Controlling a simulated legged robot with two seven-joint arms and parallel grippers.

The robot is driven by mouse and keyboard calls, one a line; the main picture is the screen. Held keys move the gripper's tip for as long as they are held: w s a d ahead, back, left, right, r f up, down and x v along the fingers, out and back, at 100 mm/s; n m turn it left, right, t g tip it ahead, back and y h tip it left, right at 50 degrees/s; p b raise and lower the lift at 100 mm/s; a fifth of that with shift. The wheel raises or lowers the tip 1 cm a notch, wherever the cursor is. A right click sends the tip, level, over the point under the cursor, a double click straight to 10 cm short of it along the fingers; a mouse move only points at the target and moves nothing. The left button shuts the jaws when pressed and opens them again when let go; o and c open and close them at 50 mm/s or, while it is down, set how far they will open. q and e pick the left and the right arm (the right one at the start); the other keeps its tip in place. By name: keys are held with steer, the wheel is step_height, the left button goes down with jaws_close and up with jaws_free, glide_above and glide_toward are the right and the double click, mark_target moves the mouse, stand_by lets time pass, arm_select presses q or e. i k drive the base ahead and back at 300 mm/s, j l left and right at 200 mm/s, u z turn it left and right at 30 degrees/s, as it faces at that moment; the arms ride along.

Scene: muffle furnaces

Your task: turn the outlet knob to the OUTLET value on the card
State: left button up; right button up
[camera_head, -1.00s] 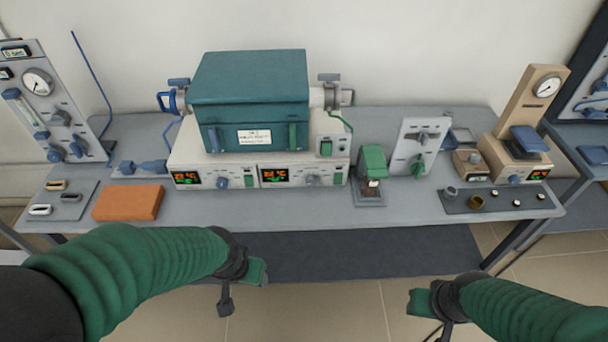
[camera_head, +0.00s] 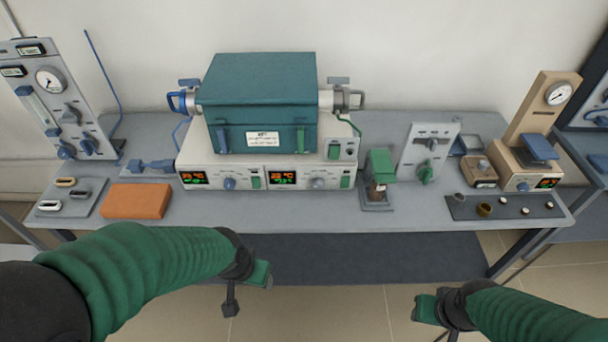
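A grey-white upright panel (camera_head: 443,137) stands on the bench right of the furnace. It carries a green knob (camera_head: 425,173) low down and a grey knob (camera_head: 431,144) above it. I cannot read which knob is marked as outlet. A small white card (camera_head: 263,139) is on the front of the teal furnace (camera_head: 262,85); its text is too small to read. My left gripper (camera_head: 258,275) is in front of the bench, below the furnace. My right gripper (camera_head: 425,308) is in front of the bench, below the panel. Both are apart from everything; their finger gaps are unclear.
A green-topped small device (camera_head: 380,166) stands left of the panel. A beige gauge stand (camera_head: 540,115) is at the right, with a dark tray (camera_head: 470,212) before it. A left panel (camera_head: 52,95) with blue knobs and an orange block (camera_head: 136,201) are at the left.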

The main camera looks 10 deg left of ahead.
mark_target(318, 184)
steer(key=i+l+u, duration=0.35)
steer(key=l, duration=0.4)
steer(key=i+l+u, duration=0.15)
steer(key=i+l, duration=0.2)
steer(key=l, duration=0.05)
